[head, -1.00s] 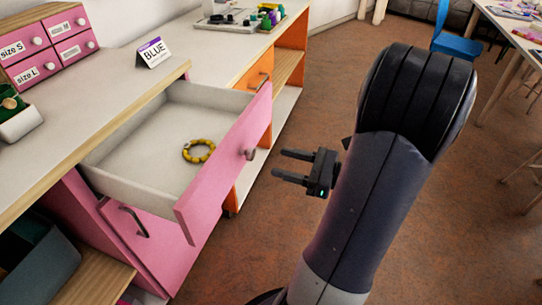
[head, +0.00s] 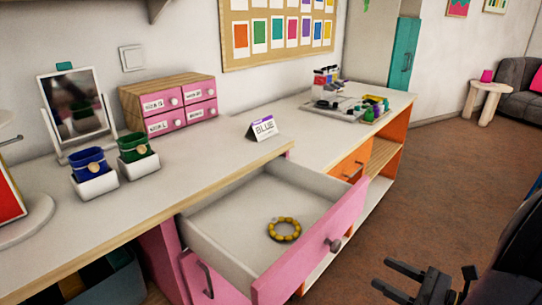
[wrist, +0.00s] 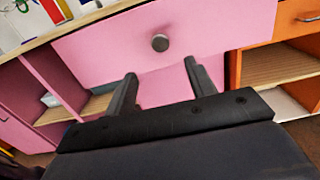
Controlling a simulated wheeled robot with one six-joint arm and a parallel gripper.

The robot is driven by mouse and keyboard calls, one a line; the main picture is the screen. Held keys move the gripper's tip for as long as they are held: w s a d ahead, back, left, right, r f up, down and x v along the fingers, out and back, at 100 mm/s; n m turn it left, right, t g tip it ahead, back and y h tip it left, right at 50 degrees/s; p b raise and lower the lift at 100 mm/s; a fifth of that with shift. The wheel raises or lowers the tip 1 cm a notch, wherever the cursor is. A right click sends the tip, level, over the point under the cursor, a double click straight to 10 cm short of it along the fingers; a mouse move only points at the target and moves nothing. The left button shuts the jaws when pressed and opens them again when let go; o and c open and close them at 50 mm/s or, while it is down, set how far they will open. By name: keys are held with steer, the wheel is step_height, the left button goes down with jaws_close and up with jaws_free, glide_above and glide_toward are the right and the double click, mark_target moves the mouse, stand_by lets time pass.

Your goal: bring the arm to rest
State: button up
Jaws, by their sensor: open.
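My gripper (head: 402,278) is at the lower right of the head view, open and empty, in front of the open pink drawer (head: 345,222) and apart from it. In the wrist view my gripper's two fingers (wrist: 158,88) stand wide apart with nothing between them. Beyond them is the pink drawer front with its round grey knob (wrist: 160,42). A yellow bead bracelet (head: 284,229) lies inside the drawer. Most of my arm is cut off at the right edge of the head view.
The drawer juts out from the counter (head: 150,215). Open floor (head: 440,170) lies to the right.

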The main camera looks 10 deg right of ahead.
mark_target(338, 248)
steer(key=shift+w+a, duration=0.1)
steer(key=b+x, duration=0.1)
steer(key=x, duration=0.9)
steer(key=shift+w+a+b, duration=0.2)
steer(key=shift+w+b, duration=0.1)
steer(key=shift+b, duration=0.1)
steer(key=shift+w, duration=0.1)
steer(key=shift+a, duration=0.1)
